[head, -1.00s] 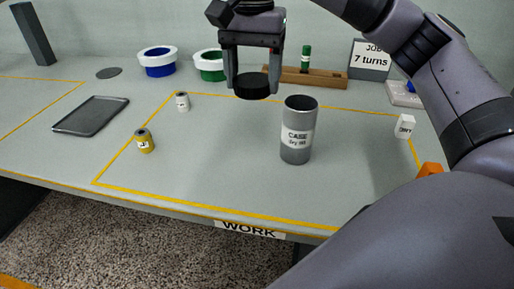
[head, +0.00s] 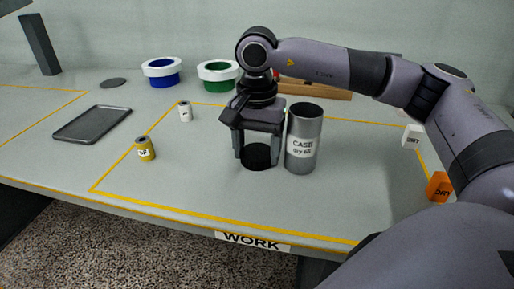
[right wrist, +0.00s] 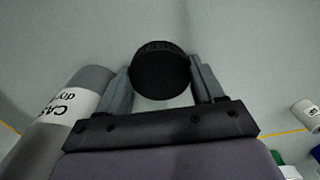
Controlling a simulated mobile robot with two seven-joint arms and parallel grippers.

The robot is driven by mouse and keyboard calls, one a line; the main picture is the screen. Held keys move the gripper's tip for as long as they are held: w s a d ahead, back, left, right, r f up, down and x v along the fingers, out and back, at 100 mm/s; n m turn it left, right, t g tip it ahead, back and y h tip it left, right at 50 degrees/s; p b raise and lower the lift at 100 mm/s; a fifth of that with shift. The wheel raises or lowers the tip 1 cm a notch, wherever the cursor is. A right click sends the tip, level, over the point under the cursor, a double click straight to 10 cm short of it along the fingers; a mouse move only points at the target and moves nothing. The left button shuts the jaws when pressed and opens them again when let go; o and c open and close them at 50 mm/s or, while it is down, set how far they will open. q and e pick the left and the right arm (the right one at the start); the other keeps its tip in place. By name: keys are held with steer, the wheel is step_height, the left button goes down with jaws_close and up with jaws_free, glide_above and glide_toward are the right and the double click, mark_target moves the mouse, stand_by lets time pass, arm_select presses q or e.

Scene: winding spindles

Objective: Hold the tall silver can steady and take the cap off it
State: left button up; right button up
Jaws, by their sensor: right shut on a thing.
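The tall silver can (head: 303,128) stands upright in the work area with its top open. Its label reads CASE. The black cap (head: 257,156) is off the can, between the fingers of my right gripper (head: 256,162), just left of the can and low by the tabletop. I cannot tell whether the cap touches the table. In the right wrist view the cap (right wrist: 160,72) sits between both fingertips, and the can (right wrist: 68,112) is at the left, close to one finger. My left gripper is not in view.
A yellow can (head: 145,149) and a small white can (head: 185,111) stand to the left. A grey tray (head: 93,124) lies farther left. Blue (head: 162,72) and green (head: 218,76) rimmed containers stand behind. White (head: 412,136) and orange (head: 438,187) blocks are at the right. The front middle is clear.

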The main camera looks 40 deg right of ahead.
steer(key=o, duration=0.9)
steer(key=shift+f, duration=0.1)
